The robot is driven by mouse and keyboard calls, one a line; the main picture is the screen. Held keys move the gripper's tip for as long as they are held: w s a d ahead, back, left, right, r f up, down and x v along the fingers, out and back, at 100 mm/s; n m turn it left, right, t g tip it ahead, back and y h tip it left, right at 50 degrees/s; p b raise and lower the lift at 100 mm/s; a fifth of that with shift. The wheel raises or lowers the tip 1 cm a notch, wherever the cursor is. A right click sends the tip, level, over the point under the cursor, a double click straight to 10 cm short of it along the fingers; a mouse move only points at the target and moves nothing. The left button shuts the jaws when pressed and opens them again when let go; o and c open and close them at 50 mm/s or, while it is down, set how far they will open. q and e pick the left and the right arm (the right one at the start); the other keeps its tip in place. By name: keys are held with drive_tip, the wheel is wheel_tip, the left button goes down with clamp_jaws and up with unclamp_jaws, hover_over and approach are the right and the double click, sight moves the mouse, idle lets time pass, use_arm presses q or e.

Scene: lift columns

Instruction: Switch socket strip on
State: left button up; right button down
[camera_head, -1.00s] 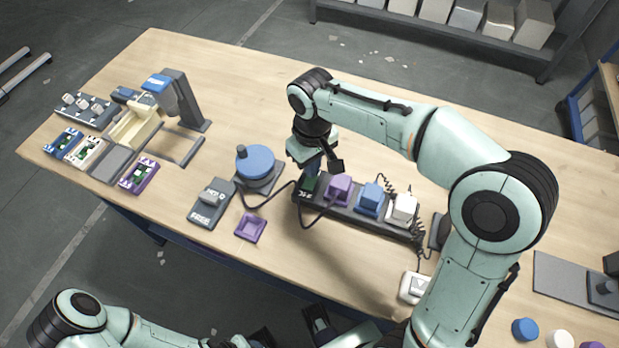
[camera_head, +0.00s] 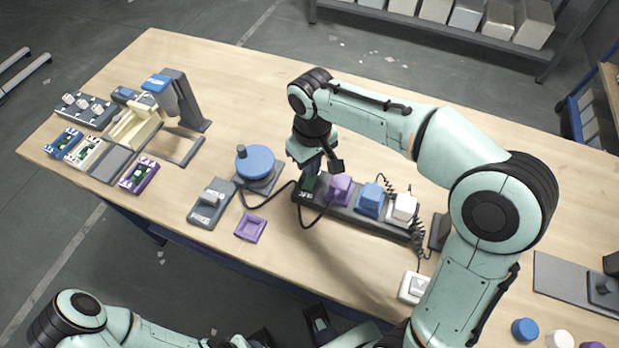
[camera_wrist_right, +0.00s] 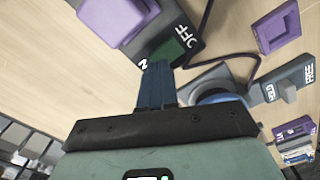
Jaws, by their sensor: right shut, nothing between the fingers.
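The dark socket strip (camera_head: 345,212) lies on the table with a purple plug (camera_head: 339,188), a blue plug (camera_head: 370,199) and a white plug (camera_head: 403,208) in it. Its green switch (camera_head: 311,183) is at the left end, and shows in the right wrist view (camera_wrist_right: 172,50) between the label OFF and a partly covered label. My right gripper (camera_head: 314,168) is shut and empty, pointing down at the switch. In the right wrist view its fingertips (camera_wrist_right: 156,66) overlap the switch's near edge; I cannot tell whether they touch. My left arm (camera_head: 85,320) is at the bottom left; its gripper cannot be made out.
A blue round device (camera_head: 256,161) and a grey HOLD/FREE lever block (camera_head: 211,203) stand left of the strip. A purple square tray (camera_head: 250,228) lies in front. A black cable runs from the strip to the round device. The table behind the strip is clear.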

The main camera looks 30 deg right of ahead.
use_arm(q)
drive_tip(key=shift+s+f+b, duration=0.15)
drive_tip(key=shift+f+b, duration=0.45)
use_arm(e)
drive_tip(key=shift+f, duration=0.95)
wheel_tip(320, 180, up, 7)
drive_tip(key=p, duration=0.6)
drive_tip(key=shift+r, duration=0.15)
use_arm(q)
wheel_tip(320, 180, up, 6)
drive_tip(key=w, duration=0.2)
drive_tip(key=shift+r, duration=0.1)
